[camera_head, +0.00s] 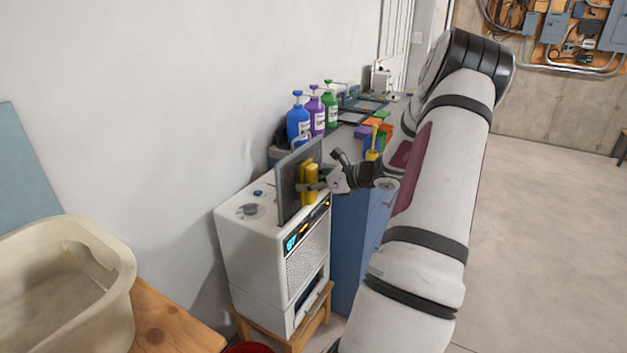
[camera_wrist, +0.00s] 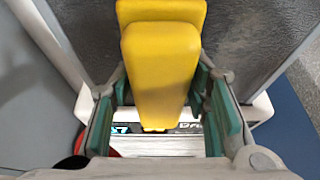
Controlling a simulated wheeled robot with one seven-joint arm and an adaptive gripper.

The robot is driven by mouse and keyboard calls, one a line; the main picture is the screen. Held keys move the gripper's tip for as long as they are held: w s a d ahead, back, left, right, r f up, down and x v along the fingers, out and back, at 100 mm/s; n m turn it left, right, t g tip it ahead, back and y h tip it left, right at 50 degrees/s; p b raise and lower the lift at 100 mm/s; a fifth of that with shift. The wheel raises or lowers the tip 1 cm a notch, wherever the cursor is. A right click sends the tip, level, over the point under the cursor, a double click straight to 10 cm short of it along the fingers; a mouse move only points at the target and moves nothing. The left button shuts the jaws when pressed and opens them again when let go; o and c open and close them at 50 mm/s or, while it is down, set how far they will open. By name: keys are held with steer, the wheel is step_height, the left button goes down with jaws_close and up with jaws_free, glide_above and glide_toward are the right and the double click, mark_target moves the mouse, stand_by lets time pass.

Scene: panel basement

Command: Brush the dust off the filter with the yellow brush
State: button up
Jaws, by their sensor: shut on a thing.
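The filter (camera_head: 288,182) is a dark grey panel in a light frame, standing upright on top of a white appliance (camera_head: 246,237). In the wrist view its grey, mottled face (camera_wrist: 253,40) fills the background. My gripper (camera_head: 318,186) is beside the filter's right face. It is shut on the yellow brush (camera_head: 308,184), which shows between the fingers in the wrist view (camera_wrist: 160,70). The brush is held upright close to the filter face. I cannot tell whether its bristles touch the filter, as that side is hidden.
Blue (camera_head: 298,122), purple (camera_head: 316,112) and green (camera_head: 330,108) pump bottles stand on the blue cabinet (camera_head: 350,240) behind. A yellow-handled item (camera_head: 373,146) stands near the arm. Open floor is on the right.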

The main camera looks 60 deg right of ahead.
steer(key=shift+s+a+b, duration=0.1)
steer(key=shift+a+b, duration=0.25)
steer(key=shift+a, duration=2.15)
steer(key=shift+s+r+p, duration=0.1)
steer(key=shift+r+p, duration=0.55)
steer(key=shift+r, duration=0.35)
steer(key=w+d+p, duration=0.1)
steer(key=d, duration=1.4)
steer(key=shift+w+d, duration=0.15)
steer(key=shift+w, duration=0.1)
steer(key=s+p, duration=0.2)
steer(key=s, duration=0.4)
steer(key=shift+d, duration=0.2)
steer(key=shift+s+f, duration=0.1)
